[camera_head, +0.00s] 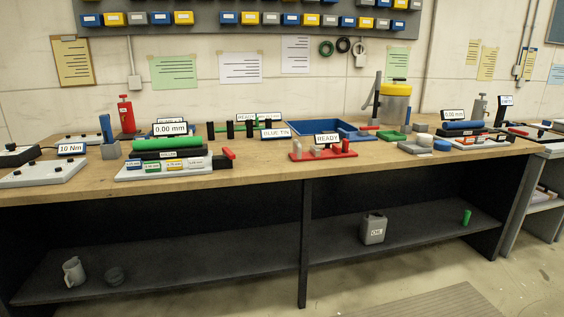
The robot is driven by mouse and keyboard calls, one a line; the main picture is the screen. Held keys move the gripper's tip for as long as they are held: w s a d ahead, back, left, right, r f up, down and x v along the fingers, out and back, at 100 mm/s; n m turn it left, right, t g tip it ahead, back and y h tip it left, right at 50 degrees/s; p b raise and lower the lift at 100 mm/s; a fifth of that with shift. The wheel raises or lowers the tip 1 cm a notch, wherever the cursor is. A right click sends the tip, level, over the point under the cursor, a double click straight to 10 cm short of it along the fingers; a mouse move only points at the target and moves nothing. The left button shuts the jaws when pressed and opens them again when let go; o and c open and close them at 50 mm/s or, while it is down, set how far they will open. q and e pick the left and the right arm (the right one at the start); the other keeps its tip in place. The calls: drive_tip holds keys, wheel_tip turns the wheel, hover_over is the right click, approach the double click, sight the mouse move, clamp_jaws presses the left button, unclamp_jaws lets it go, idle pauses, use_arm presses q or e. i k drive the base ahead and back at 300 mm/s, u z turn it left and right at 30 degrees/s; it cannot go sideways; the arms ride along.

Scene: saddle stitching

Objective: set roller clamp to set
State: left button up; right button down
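Neither of my grippers is in view. I cannot tell for sure which device is the roller clamp. On the left part of the bench, a green roller (167,143) lies over a dark block on a pale base plate (125,176), with a red lever (229,153) at its right end and several small coloured labels in front. On the right, a blue roller (463,126) lies on a similar dark and pale device.
The wooden workbench (270,172) is crowded along its back. A red fixture (322,154) marked READY, a blue tray (343,131) and a yellow-topped canister (394,101) stand on it. A red bottle (126,114) is at the left. The bench's front strip is clear.

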sight(227, 150)
drive_tip(key=z, duration=0.35)
drive_tip(key=i, duration=1.4)
drive_tip(key=u, duration=0.7)
